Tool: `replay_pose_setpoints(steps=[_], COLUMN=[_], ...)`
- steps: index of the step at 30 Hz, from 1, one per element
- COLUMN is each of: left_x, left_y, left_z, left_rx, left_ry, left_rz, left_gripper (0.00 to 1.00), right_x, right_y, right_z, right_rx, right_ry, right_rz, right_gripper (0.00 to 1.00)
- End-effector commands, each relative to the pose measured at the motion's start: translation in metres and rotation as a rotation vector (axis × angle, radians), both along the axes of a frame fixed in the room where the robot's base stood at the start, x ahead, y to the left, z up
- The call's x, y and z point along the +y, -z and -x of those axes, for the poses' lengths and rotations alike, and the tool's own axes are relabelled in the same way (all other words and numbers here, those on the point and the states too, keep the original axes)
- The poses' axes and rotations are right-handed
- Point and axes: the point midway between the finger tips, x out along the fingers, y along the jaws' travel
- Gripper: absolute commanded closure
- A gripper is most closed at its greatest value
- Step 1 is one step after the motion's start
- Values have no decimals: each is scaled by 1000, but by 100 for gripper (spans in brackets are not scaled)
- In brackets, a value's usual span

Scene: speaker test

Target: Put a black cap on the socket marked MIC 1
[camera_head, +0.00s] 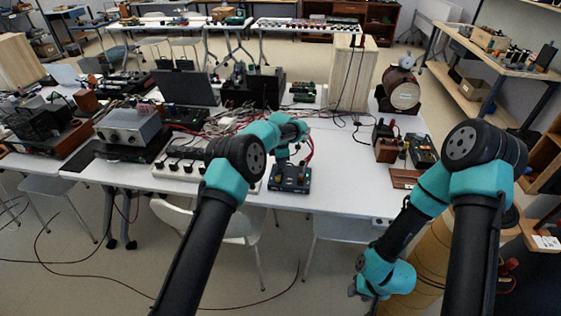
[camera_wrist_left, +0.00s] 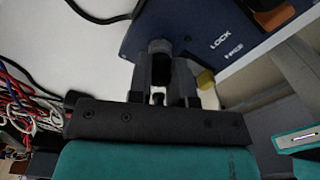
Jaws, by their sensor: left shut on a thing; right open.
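My left gripper (camera_wrist_left: 162,72) is shut on a small black cylindrical cap (camera_wrist_left: 158,46) in the left wrist view. The cap's end overlaps the edge of a dark blue box (camera_wrist_left: 205,28) with white lettering that reads LOCK. I cannot tell whether the cap touches the box. In the head view the blue box (camera_head: 290,180) sits near the table's front edge, with my left wrist above and behind it. No MIC 1 marking is legible and I cannot pick out its socket. My right gripper (camera_head: 356,287) is low at the table's front right, small and partly hidden, away from the box.
A white strip with several black pieces (camera_head: 178,169) lies left of the box. A silver device (camera_head: 128,130) and tangled cables (camera_head: 225,122) are further left and behind. Brown and dark boxes (camera_head: 388,148) stand at right. The white tabletop (camera_head: 345,180) right of the box is clear.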

Motion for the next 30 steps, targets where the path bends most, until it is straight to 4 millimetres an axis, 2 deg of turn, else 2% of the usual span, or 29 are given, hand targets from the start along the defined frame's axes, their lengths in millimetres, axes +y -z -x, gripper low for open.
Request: replay_pose_setpoints(steps=[13,14,21,23,30], left_x=[0,0,0,0,0], left_y=[7,7,7,7,6], left_z=[0,0,0,0,0], left_rx=[2,1,1,1,0], left_ry=[0,0,0,0,0], left_rz=[0,-1,-1,0,0], left_gripper=[100,78,55,51,51], right_x=[0,0,0,0,0], right_y=[0,0,0,0,0], right_z=[0,0,0,0,0], right_rx=[0,0,0,0,0], right_ry=[0,0,0,0,0], right_rz=[0,0,0,0,0], right_gripper=[57,57,57,57,57])
